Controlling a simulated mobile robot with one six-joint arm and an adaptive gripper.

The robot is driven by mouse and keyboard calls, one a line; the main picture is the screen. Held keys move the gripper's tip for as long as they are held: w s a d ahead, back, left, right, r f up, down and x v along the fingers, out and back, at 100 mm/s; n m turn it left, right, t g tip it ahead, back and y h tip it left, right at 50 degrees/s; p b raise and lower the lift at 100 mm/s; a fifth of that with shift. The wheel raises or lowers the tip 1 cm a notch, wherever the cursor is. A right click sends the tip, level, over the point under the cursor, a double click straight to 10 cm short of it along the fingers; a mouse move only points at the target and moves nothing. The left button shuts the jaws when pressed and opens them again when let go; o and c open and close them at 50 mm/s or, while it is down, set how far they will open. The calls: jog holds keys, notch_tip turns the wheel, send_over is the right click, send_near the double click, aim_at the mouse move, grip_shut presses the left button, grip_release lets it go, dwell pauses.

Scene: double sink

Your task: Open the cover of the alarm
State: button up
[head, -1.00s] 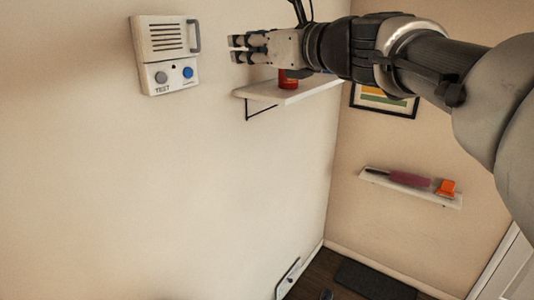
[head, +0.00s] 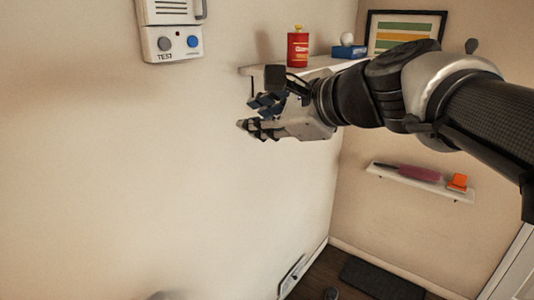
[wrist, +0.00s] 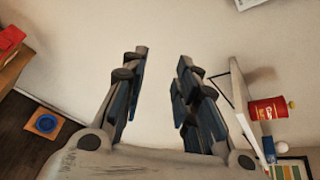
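The white alarm box (head: 178,47) is on the wall at the top left of the head view, its top cut off by the frame edge. Its slotted cover (head: 165,18) looks shut, with a grey handle (head: 202,9) on its right side. Below the cover are a grey knob, a blue button and the word TEST. My gripper (head: 250,114) is to the right of and below the alarm, apart from it. In the wrist view my gripper (wrist: 162,52) has its fingers spread, with only bare wall between them.
A wall shelf (head: 318,67) close behind my gripper carries a red can (head: 298,48) and a blue box (head: 349,51). A lower shelf (head: 420,181) on the right wall holds a pink item and an orange item. The wall below the alarm is clear.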

notch_tip(320, 180, down, 6)
jog(key=s+n+h+b, duration=0.1)
jog(key=s+n+b, duration=0.1)
jog(key=shift+s+d+r+g, duration=0.15)
jog(key=shift+s+d+g, duration=0.15)
jog(key=shift+d, duration=0.15)
